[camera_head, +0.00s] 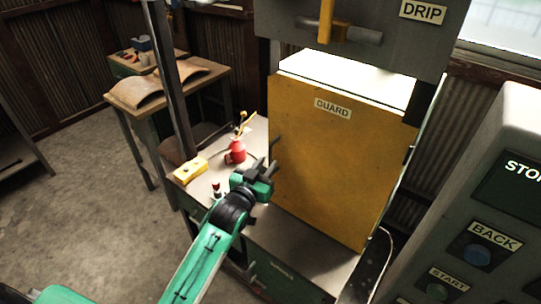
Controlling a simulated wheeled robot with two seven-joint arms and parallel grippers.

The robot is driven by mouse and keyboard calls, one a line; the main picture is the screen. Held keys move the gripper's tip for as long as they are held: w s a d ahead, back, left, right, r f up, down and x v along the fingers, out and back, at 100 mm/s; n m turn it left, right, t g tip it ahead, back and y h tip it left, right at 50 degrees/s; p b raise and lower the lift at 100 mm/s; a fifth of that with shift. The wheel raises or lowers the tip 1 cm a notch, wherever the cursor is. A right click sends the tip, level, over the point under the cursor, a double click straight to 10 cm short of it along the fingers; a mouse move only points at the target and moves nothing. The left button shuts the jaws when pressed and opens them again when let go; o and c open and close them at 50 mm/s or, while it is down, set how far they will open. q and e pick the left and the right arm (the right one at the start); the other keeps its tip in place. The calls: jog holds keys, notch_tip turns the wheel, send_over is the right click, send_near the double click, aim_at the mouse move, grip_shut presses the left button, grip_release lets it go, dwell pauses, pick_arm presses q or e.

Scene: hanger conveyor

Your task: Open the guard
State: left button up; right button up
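The guard (325,165) is a large upright yellow panel labelled GUARD, standing in front of a machine with a bright white opening behind its top edge. It covers the machine's front. A small dark part (275,143) shows at its left edge, perhaps a handle; I cannot tell. My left gripper (266,165) is beside the guard's lower left edge, with its dark fingers pointing up and apart. Nothing shows between them. Whether it touches the guard is unclear. My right gripper is out of view.
A red oil can (236,152) and a yellow button box (190,170) stand on the bench left of the guard. A control panel (475,215) with BACK and START buttons is at the right. A dark post (172,85) rises at the left.

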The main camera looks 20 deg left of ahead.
aim_at(270, 161)
pick_arm(q)
jog(key=shift+w+d+p, duration=0.15)
jog(key=shift+w, duration=0.7)
jog(key=shift+w+d+p, duration=0.1)
jog(key=shift+w+p, duration=0.05)
jog(key=shift+w, duration=0.65)
grip_shut()
